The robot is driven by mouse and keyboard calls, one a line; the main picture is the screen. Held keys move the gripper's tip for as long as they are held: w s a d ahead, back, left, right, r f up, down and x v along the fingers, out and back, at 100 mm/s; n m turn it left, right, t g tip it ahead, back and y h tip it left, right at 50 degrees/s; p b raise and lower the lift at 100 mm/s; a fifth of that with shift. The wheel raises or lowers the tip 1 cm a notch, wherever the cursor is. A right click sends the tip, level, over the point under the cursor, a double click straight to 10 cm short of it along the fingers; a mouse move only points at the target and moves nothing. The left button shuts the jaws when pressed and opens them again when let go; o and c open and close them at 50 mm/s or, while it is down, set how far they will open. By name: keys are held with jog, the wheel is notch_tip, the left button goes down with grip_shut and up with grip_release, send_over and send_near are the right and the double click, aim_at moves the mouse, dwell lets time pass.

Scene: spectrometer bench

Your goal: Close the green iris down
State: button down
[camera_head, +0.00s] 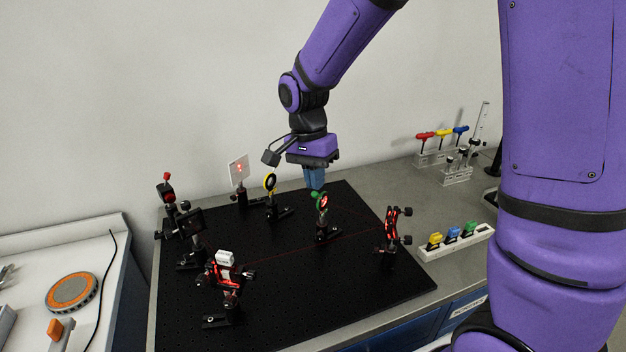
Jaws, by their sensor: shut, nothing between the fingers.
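The green iris (323,201) stands upright on a post and base near the middle of the black breadboard (280,275). A small green lever tip shows at its upper left, and a red glow shows at its face. My gripper (315,186) points down just above and slightly left of the green iris. Its blue fingers are shut and empty. I cannot tell whether the fingertips touch the green lever.
A yellow iris (270,183) stands left of my gripper, with a white card (239,170) behind it. Red-lit mounts stand at the right (391,230) and front left (226,272). A holder with coloured blocks (456,242) and a rack of coloured-handled tools (437,156) are at the right.

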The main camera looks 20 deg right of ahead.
jog(key=shift+w+d+f, duration=0.1)
jog(key=shift+d, duration=0.2)
jog(key=shift+w+r, duration=0.1)
jog(key=shift+r, duration=0.1)
notch_tip(320, 180, up, 10)
jog(key=w+a+r, duration=0.1)
jog(key=s+d+r+n+t, duration=0.1)
jog(key=s+d+n+t, duration=0.1)
jog(key=s, duration=0.5)
jog(key=s+d+r+n+t, duration=0.2)
jog(key=s+d+n, duration=0.2)
jog(key=s, duration=0.4)
jog(key=s+d+r+n+t, duration=0.2)
jog(key=s+d+n+t, duration=0.1)
jog(key=s, duration=0.5)
jog(key=shift+d+n+y, duration=0.15)
jog(key=shift+n+y, duration=0.25)
jog(key=shift+n, duration=0.4)
dwell(0.5)
